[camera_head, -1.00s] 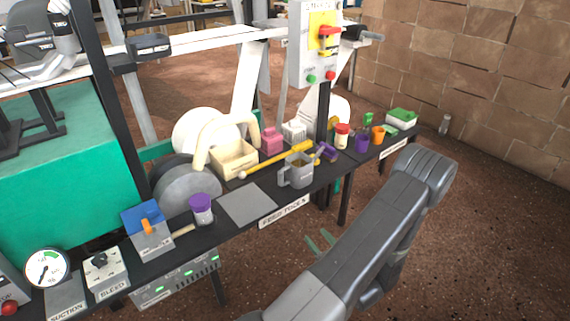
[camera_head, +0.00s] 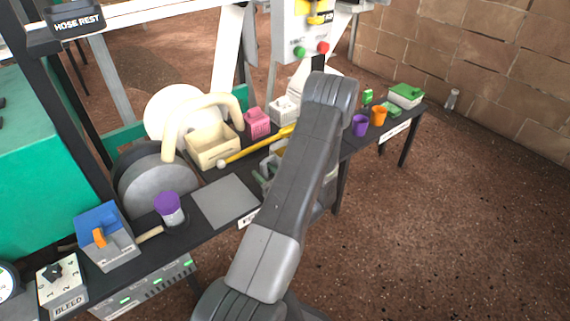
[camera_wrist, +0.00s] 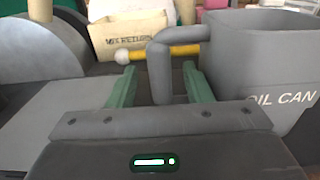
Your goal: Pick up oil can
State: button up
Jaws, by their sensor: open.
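The grey oil can (camera_wrist: 262,70), lettered OIL CAN, stands at the right of the wrist view. Its angular handle (camera_wrist: 163,70) sticks out to the left. My gripper (camera_wrist: 159,67) is open, with one green finger on each side of the handle's upright part in the picture. I cannot tell whether either finger touches it. In the head view my arm hides most of the can; a grey part of the can (camera_head: 272,160) shows left of the arm.
Behind the handle lies a yellow rod with a pale ball end (camera_wrist: 124,56). A cream bin (camera_head: 212,150) and pink item (camera_head: 257,123) stand behind. A flat grey plate (camera_head: 225,201) and purple-topped jar (camera_head: 168,209) are to the left. Purple (camera_head: 360,125) and orange (camera_head: 379,116) cups stand right.

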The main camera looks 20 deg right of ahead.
jog(key=shift+w+a, duration=0.2)
jog(key=shift+w, duration=0.4)
grip_shut()
notch_tip(320, 180, up, 10)
jog(key=p, duration=0.3)
jog(key=shift+w+a+r, duration=0.15)
jog(key=shift+a+r, duration=0.1)
jog(key=shift+a, duration=0.1)
jog(key=w+a+r, duration=0.1)
jog(key=a+r, duration=0.2)
jog(key=a, duration=0.5)
jog(key=w+a+r, duration=0.2)
jog(key=a+r, duration=0.2)
jog(key=a, duration=0.3)
notch_tip(320, 180, up, 28)
jog(key=h+p, duration=0.1)
jog(key=p, duration=2.7)
jog(key=shift+s+a+m, duration=0.2)
jog(key=shift+a+m, duration=0.1)
jog(key=shift+a, duration=0.05)
